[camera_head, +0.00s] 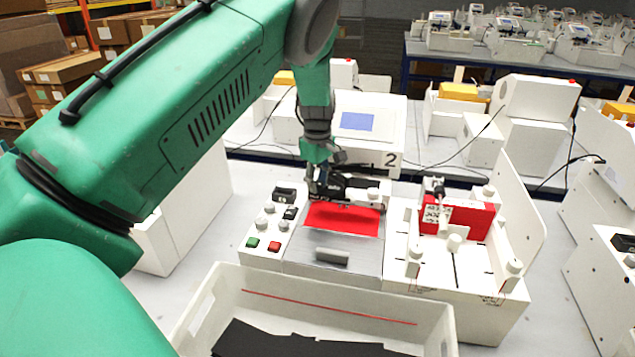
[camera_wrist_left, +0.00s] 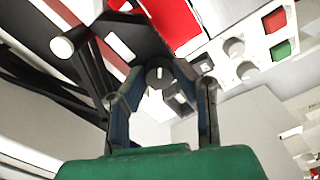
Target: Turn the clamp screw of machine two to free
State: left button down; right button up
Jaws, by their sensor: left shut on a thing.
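Machine two (camera_head: 391,160) carries a "2" on its white housing and stands at the middle of the head view. My left gripper (camera_head: 330,182) reaches down to the black part at its front. In the left wrist view, the fingers of my left gripper (camera_wrist_left: 158,82) close from both sides on a small black knob with a white mark (camera_wrist_left: 158,72), which looks like the clamp screw. In the head view the gripper hides this knob. My right gripper is in neither view.
A red sheet (camera_head: 343,219) lies in front of the gripper. Left of it is a panel with green (camera_head: 252,242) and red (camera_head: 274,246) buttons. A red labelled block (camera_head: 458,217) sits in the fixture at right. A white bin (camera_head: 330,290) with black pieces stands in front.

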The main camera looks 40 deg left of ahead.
aim_at(319, 182)
pick_arm(q)
jog(key=shift+s+d+f, duration=0.15)
jog(key=shift+d+f, duration=0.05)
jog(key=shift+f, duration=0.05)
jog(key=c, duration=1.3)
grip_release()
jog(key=shift+c, duration=0.2)
jog(key=shift+o, duration=0.2)
jog(key=shift+r, duration=0.1)
jog(key=shift+w, duration=0.25)
jog(key=shift+r, duration=0.15)
notch_tip(319, 182, up, 12)
jog(key=shift+f, duration=0.2)
jog(key=shift+w, duration=0.1)
jog(key=shift+a, duration=0.1)
jog(key=shift+f, duration=0.1)
